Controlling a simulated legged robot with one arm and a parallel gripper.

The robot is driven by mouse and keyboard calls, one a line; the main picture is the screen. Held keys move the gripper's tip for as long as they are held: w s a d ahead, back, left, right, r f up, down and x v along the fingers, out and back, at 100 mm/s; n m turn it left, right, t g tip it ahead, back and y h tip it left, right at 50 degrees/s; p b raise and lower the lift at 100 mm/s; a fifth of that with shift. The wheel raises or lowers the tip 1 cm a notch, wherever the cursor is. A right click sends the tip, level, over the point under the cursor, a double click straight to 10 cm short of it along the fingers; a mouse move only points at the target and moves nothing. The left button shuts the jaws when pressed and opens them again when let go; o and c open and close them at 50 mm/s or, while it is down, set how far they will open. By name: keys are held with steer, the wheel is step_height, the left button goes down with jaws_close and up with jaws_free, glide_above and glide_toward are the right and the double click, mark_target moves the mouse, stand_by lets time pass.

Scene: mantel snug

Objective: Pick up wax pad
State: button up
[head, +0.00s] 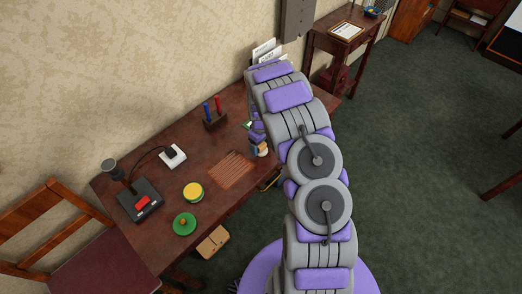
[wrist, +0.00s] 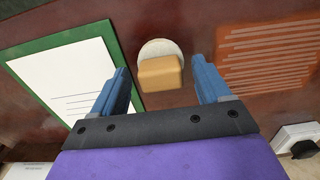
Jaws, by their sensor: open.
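A yellow round pad in a green rim (head: 193,192) lies on the desk left of the ribbed mat in the head view, with a green knobbed disc (head: 184,224) below it. In the wrist view a tan block (wrist: 160,73) sits against a pale round disc (wrist: 158,48). I cannot tell for certain which of these is the wax pad. My gripper (wrist: 160,80) is open, its two blue fingers on either side of the tan block with gaps at both sides. In the head view my gripper (head: 258,140) is over the desk, partly hidden by my arm.
The desk (head: 140,240) also holds a reddish ribbed mat (head: 232,170), a white box with a cord (head: 172,157), a black device with a red part (head: 141,201) and a pen stand (head: 214,118). A green-bordered sheet (wrist: 70,75) lies left of my fingers. A chair (head: 95,262) stands at the left.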

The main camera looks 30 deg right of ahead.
mark_target(261, 145)
steer(key=shift+f, duration=0.1)
steer(key=shift+c, duration=0.2)
steer(key=c, duration=1.1)
steer(key=shift+r, duration=0.5)
steer(key=r, duration=0.1)
steer(key=r+p, duration=0.1)
steer(key=shift+s+a+r, duration=0.1)
steer(key=shift+s+r, duration=0.1)
steer(key=shift+r, duration=0.15)
steer(key=s+a+r+p, duration=0.1)
steer(key=s+a, duration=0.3)
steer(key=s, duration=1.1)
steer(key=shift+a+r+p, duration=0.15)
steer(key=shift+p, duration=0.75)
